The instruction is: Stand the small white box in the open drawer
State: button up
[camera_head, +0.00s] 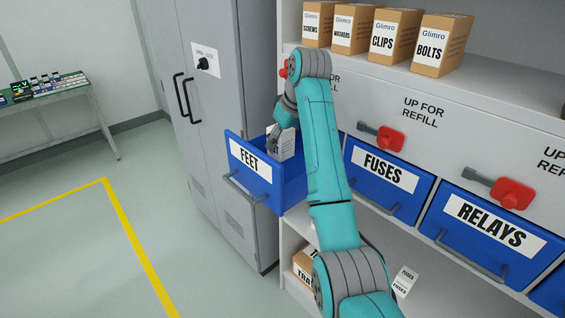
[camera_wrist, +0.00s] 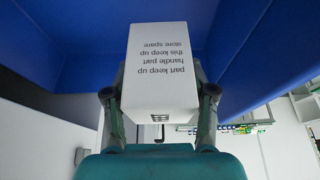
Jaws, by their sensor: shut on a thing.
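The small white box (camera_head: 287,146) is between the fingers of my gripper (camera_head: 273,140), inside the open blue drawer (camera_head: 236,153) labelled FEET. Its top shows above the drawer's front edge; its lower part is hidden. In the wrist view the box (camera_wrist: 160,60) sits between both fingers of my gripper (camera_wrist: 159,95), with printed text upside down in that picture. Blue drawer walls (camera_wrist: 250,45) surround its far end. I cannot tell whether the box touches the drawer floor.
Closed blue drawers labelled FUSES (camera_head: 388,183) and RELAYS (camera_head: 487,230) are to the right, with red latches (camera_head: 384,138) above. Several cartons (camera_head: 395,35) stand on the shelf top. A grey cabinet (camera_head: 205,110) stands close at left. The floor at front left is clear.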

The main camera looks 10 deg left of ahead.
notch_tip(320, 180, down, 7)
jog(key=shift+f, duration=0.2)
jog(key=shift+f, duration=0.1)
jog(key=o, duration=1.3)
